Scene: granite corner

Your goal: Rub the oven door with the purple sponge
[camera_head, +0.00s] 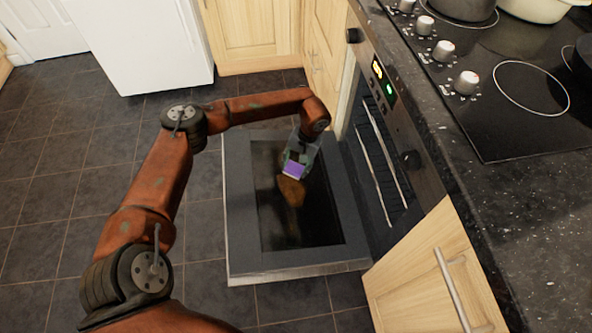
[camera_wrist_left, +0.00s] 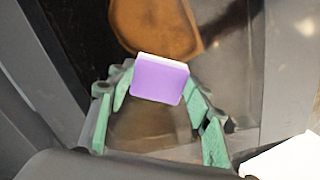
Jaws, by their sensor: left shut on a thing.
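The oven door (camera_head: 243,219) is folded down flat, with its inner side up and a dark glass panel in a grey frame. A brown stain (camera_head: 292,191) lies on the glass; it also shows in the left wrist view (camera_wrist_left: 155,25). My left gripper (camera_head: 297,161) is over the glass, shut on the purple sponge (camera_head: 293,169). In the left wrist view the sponge (camera_wrist_left: 160,80) sits between the green fingertips, just beside the stain. I cannot tell whether the sponge touches the glass. My right gripper is in neither view.
The open oven (camera_head: 375,165) with wire racks is right of the door. Above it is a dark speckled counter (camera_head: 500,190) with a hob, knobs (camera_head: 466,83) and pots. A wooden cabinet (camera_head: 430,275) stands at the lower right. Tiled floor (camera_head: 60,190) is clear at left.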

